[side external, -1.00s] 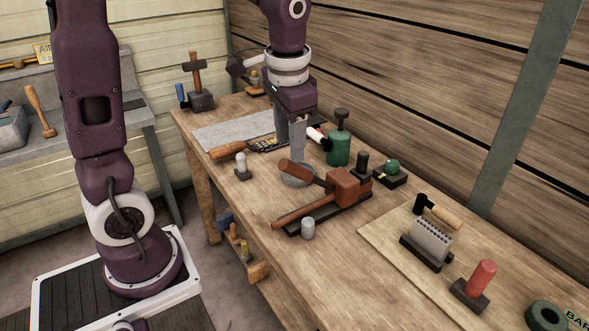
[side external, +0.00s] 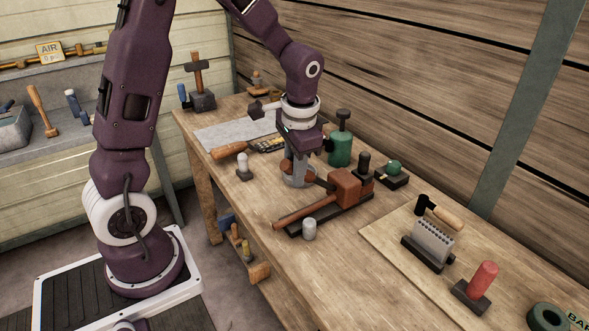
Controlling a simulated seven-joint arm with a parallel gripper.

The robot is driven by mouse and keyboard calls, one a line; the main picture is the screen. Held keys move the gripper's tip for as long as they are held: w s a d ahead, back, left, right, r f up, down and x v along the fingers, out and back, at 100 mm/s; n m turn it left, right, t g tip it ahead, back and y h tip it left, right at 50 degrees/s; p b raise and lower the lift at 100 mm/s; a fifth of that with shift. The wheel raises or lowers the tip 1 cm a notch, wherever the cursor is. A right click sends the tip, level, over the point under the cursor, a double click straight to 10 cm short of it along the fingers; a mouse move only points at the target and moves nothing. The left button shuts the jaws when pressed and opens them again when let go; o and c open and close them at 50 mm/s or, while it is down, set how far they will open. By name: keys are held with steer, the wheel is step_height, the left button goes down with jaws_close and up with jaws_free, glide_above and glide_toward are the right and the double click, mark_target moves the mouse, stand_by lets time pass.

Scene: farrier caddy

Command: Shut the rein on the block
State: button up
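The red-brown block (side external: 346,187) sits on a dark base on the bench. Two brown reins reach left from it. The lower rein (side external: 298,215) lies along the base toward the front left. The other rein (side external: 321,182) stands apart from it, angled toward the back left, leaving a gap between them. My gripper (side external: 297,178) points down at this rein's outer part, with grey fingers in front of it and partly hiding it. A bit of brown shows left of the fingers. I cannot tell whether they grip, touch or only stand beside the rein.
A light grey cylinder (side external: 309,229) stands close in front of the base. A white-topped peg (side external: 242,166) stands to the left, a green bottle (side external: 341,149) behind, and a green-knobbed block (side external: 393,174) to the right.

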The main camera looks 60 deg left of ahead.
jaws_close()
stand_by(1.1)
